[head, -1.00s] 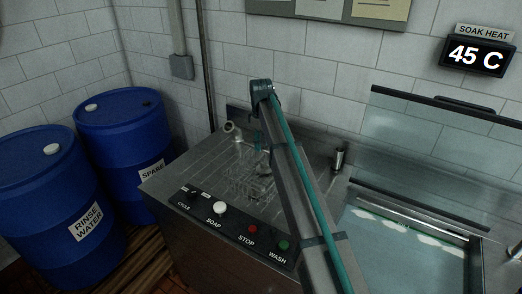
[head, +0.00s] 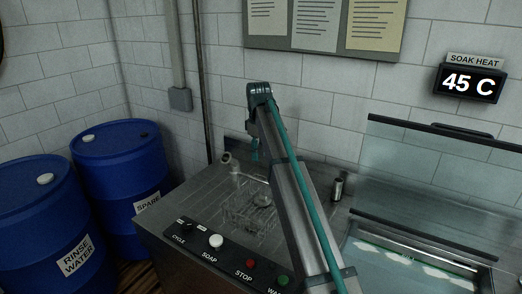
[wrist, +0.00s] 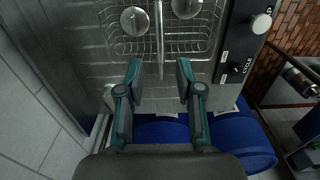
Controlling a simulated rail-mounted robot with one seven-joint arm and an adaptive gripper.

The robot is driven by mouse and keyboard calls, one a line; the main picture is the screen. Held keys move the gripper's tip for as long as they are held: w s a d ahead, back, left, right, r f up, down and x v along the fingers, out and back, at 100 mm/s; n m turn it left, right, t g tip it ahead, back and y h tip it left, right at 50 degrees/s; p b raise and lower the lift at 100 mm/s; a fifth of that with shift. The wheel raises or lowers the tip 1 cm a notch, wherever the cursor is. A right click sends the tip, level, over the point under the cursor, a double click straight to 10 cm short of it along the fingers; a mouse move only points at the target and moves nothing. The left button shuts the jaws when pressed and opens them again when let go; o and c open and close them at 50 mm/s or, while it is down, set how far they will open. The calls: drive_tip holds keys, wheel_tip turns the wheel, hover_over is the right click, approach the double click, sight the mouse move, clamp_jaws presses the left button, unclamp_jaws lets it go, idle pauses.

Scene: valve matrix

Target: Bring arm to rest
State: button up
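My arm (head: 290,190) rises from the bottom of the head view and bends down at its top over the steel counter. My gripper (wrist: 160,72) shows in the wrist view with two teal fingers apart and nothing between them. In the head view the gripper is mostly hidden behind the arm. A wire rack (head: 246,208) lies on the counter below it; it also shows in the wrist view (wrist: 200,45), just beyond the fingertips, with two round metal pieces (wrist: 134,20) on it. I cannot tell the exact height of the gripper above the rack.
A control panel with soap (head: 216,241), stop (head: 251,264) and wash (head: 283,281) knobs fronts the counter. Blue drums marked rinse water (head: 40,225) and spare (head: 118,165) stand left. A water-filled basin (head: 415,260) with a glass lid lies right, below a 45 C display (head: 470,84).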

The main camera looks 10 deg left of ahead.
drive_tip(key=shift+f, duration=0.1)
wheel_tip(320, 180, down, 11)
drive_tip(key=p, duration=0.3)
drive_tip(key=shift+f+p, duration=0.15)
drive_tip(key=shift+p, duration=0.25)
drive_tip(key=shift+f, duration=0.15)
drive_tip(key=shift+r+b, duration=0.55)
drive_tip(key=shift+r, duration=0.8)
